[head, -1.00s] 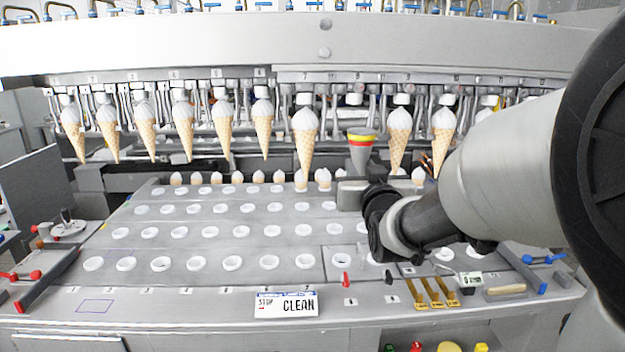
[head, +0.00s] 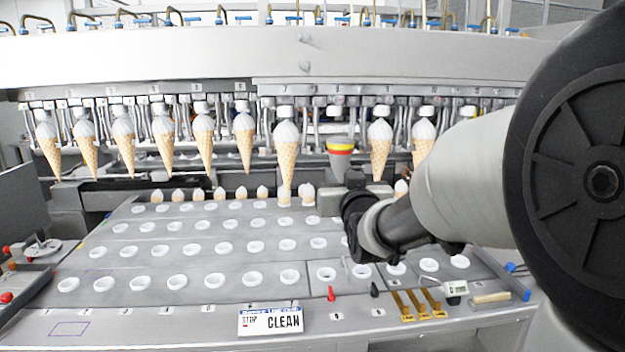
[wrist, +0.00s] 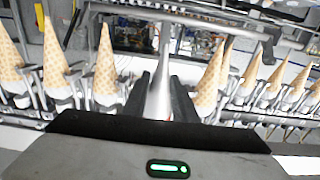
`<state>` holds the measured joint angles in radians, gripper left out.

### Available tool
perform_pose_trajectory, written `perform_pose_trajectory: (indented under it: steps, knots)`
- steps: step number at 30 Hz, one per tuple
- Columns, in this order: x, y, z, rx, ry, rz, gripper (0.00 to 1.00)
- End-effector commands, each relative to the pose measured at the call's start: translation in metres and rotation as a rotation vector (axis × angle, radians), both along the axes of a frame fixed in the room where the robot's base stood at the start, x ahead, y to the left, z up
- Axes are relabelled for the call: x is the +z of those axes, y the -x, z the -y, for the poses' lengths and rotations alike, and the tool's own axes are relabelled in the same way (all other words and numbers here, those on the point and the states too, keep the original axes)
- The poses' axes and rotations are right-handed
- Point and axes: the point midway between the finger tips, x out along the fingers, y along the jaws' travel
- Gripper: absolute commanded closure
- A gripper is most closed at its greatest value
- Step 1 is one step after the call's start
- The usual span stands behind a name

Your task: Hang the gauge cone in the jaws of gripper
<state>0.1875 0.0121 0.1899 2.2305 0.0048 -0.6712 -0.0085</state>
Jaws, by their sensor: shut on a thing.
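The gauge cone (head: 341,162) is grey with a red and yellow band at its wide top. It stands upright, point down, in the gap in the row of hanging ice cream cones. Its rim is just below the metal jaws (head: 336,125) of that gap, a little lower than the neighbouring cones' tops. My gripper (head: 347,192) is shut on its lower part, with the arm reaching in from the right. In the wrist view the grey gauge cone (wrist: 160,92) shows between the two dark fingers. Its tip is hidden in the head view.
A large ice cream cone (head: 287,155) hangs close on the left and another (head: 380,148) close on the right. Below is a grey deck with rows of white-rimmed holes (head: 252,279). A CLEAN sign (head: 271,321) stands at the front, with brass-coloured pieces (head: 418,304) to its right.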

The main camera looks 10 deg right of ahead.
Motion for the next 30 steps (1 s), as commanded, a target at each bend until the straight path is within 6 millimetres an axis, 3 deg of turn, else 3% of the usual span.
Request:
perform_pose_trajectory:
  steps: [12, 30]
  knots:
    - [0.000, -0.001, 0.000, 0.000, 0.000, 0.001, 0.91]
    - [0.000, -0.022, 0.000, 0.000, -0.001, 0.001, 0.91]
